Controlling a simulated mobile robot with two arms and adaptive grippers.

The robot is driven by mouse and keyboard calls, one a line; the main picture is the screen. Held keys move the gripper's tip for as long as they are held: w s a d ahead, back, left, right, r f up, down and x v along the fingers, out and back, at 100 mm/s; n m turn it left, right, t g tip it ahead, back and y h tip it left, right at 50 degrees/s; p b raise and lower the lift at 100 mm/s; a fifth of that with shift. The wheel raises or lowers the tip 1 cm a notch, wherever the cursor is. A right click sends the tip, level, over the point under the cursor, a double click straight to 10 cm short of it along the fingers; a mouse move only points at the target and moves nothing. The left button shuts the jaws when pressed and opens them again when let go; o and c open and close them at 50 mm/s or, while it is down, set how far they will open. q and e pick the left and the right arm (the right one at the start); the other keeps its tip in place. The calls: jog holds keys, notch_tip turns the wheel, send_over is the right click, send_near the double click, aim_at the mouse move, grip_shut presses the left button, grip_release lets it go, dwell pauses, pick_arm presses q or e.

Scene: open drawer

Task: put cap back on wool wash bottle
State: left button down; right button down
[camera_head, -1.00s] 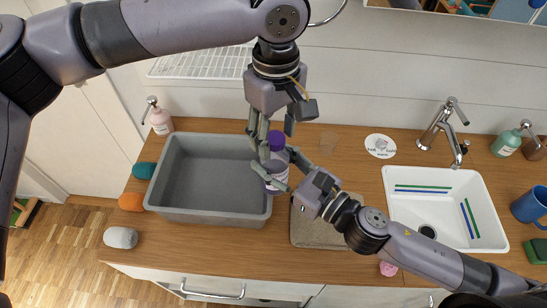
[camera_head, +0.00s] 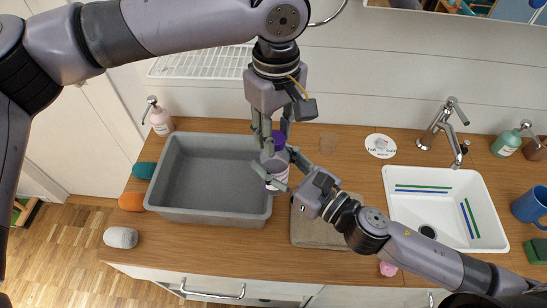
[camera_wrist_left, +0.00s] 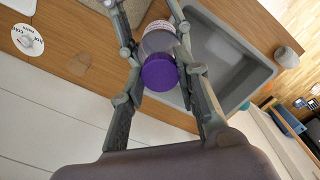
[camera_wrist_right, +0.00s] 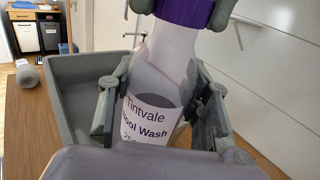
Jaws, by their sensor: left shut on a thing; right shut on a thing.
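The wool wash bottle (camera_head: 277,172) is a pale bottle with a white label, upright near the right wall of the grey tub. My right gripper (camera_head: 280,168) is shut on its body; the label reads "Tintvale" in the right wrist view (camera_wrist_right: 150,118). The purple cap (camera_head: 279,138) is at the top of the bottle. It also shows in the left wrist view (camera_wrist_left: 159,72). My left gripper (camera_head: 274,142) comes down from above, its fingers on either side of the cap, shut on it. Cap and bottle top look in contact; the neck joint is hidden.
The grey tub (camera_head: 165,172) stands left of the bottle and is empty. A brown mat (camera_head: 316,232) lies to the right, then the white sink (camera_head: 395,205) with its tap (camera_head: 440,125). A pink soap dispenser (camera_head: 160,119) stands behind the tub.

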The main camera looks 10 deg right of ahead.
pick_arm(q)
jog(key=m, duration=0.4)
jog(key=shift+s+f+m, duration=0.1)
jog(key=shift+m, duration=0.2)
jog(key=m, duration=0.9)
jog(key=shift+m, duration=0.4)
jog(key=m, duration=1.5)
jog(key=shift+m, duration=0.4)
jog(key=m, duration=1)
jog(key=shift+m, duration=0.3)
jog(key=c, duration=1.1)
grip_release()
